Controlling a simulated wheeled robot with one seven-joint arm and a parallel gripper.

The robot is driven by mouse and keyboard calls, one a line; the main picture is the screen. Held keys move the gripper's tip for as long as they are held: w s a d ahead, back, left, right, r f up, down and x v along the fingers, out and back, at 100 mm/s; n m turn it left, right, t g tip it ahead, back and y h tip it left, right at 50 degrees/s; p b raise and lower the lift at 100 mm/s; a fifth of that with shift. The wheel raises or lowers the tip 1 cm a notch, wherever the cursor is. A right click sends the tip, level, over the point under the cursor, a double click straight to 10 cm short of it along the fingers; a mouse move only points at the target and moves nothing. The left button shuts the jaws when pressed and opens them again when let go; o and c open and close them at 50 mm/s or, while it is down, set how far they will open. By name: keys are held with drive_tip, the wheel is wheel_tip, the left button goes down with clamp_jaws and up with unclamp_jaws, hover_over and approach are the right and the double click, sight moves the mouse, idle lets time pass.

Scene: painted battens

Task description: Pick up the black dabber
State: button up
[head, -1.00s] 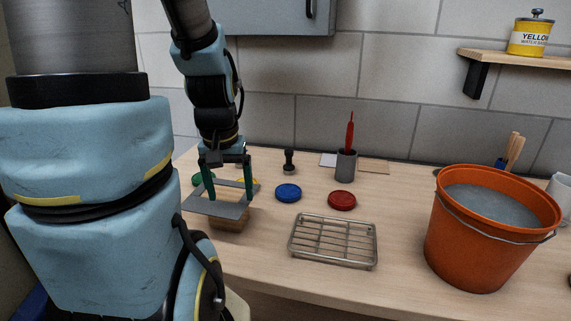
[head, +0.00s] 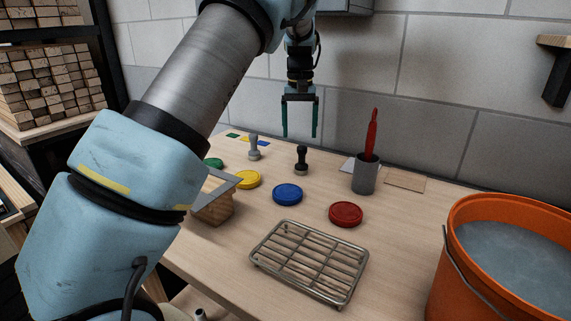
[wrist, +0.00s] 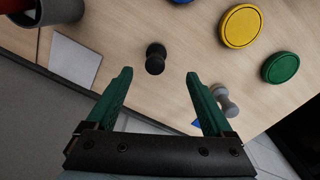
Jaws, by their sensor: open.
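The black dabber (head: 301,160) stands upright on the wooden table, behind the blue round pad. In the wrist view the black dabber (wrist: 155,58) shows from above, just beyond the fingertips and between their lines. My gripper (head: 300,134) is open and empty, with its green fingers pointing down above and behind the dabber. In the wrist view my gripper (wrist: 159,74) has its two fingers spread wide, with nothing between them.
A grey dabber (head: 254,148) stands to the left. Blue (head: 287,194), yellow (head: 247,180), green (head: 213,162) and red (head: 346,214) pads lie around. A grey cup (head: 365,176) holds a red tool. A wire rack (head: 309,262) and orange bucket (head: 500,260) are nearer.

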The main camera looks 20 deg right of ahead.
sight(300, 147)
wheel_tip(300, 147, down, 5)
drive_tip(key=shift+d+f+p, duration=0.1)
drive_tip(key=shift+d+p, duration=0.05)
drive_tip(key=shift+p, duration=0.55)
drive_tip(key=shift+w+d+f+p, duration=0.15)
drive_tip(key=shift+f+p, duration=0.55)
drive_tip(key=shift+f, duration=0.7)
drive_tip(key=shift+s+d+f+p, duration=0.15)
drive_tip(key=shift+f+p, duration=0.5)
drive_tip(key=shift+f, duration=0.7)
drive_tip(key=shift+w, duration=0.1)
clamp_jaws()
